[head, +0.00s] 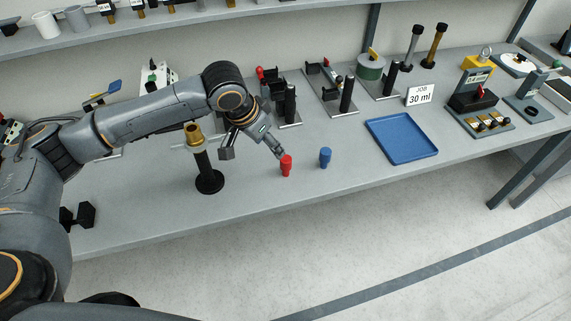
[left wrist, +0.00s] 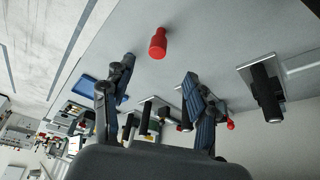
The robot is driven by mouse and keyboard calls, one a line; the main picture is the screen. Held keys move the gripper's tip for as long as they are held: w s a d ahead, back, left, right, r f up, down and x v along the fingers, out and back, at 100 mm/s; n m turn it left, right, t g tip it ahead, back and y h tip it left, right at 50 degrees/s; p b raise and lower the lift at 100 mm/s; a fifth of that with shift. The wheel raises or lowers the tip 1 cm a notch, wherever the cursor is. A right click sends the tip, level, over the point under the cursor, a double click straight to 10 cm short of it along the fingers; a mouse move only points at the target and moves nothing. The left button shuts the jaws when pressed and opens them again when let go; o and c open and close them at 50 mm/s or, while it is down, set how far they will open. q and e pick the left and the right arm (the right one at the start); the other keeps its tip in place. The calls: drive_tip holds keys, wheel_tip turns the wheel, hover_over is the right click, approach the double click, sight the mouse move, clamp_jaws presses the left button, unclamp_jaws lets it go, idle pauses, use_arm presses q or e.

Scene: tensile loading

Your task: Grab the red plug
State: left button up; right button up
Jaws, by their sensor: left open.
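The red plug (head: 286,165) stands upright on the grey bench near its front edge. In the left wrist view the red plug (left wrist: 158,43) shows beyond the fingertips, in line with the gap between them. My left gripper (head: 275,147) is beside it, just to its upper left in the head view. In the left wrist view my left gripper (left wrist: 160,68) has its fingers spread with nothing between them. I cannot tell whether a fingertip touches the plug. My right gripper is not in view.
A blue plug (head: 325,158) stands just right of the red one. A black stand with a brass top (head: 208,182) is to the left under my arm. A blue tray (head: 402,137) lies to the right. Fixtures with black posts (head: 290,103) stand behind. The bench front is mostly clear.

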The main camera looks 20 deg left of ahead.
sight(285, 160)
use_arm(q)
drive_tip(key=p+x, duration=0.1)
drive_tip(key=x, duration=0.7)
drive_tip(key=shift+w, duration=0.15)
drive_tip(key=shift+w+d+f+p, duration=0.25)
drive_tip(key=shift+f+p, duration=0.05)
drive_tip(key=x, duration=0.1)
drive_tip(key=p+x, duration=0.1)
drive_tip(key=x, duration=0.1)
drive_tip(key=shift+w+d+f, duration=0.15)
drive_tip(key=shift+w+d, duration=0.05)
drive_tip(key=shift+w, duration=0.15)
drive_tip(key=shift+w+f, duration=0.15)
drive_tip(key=shift+f, duration=0.3)
clamp_jaws()
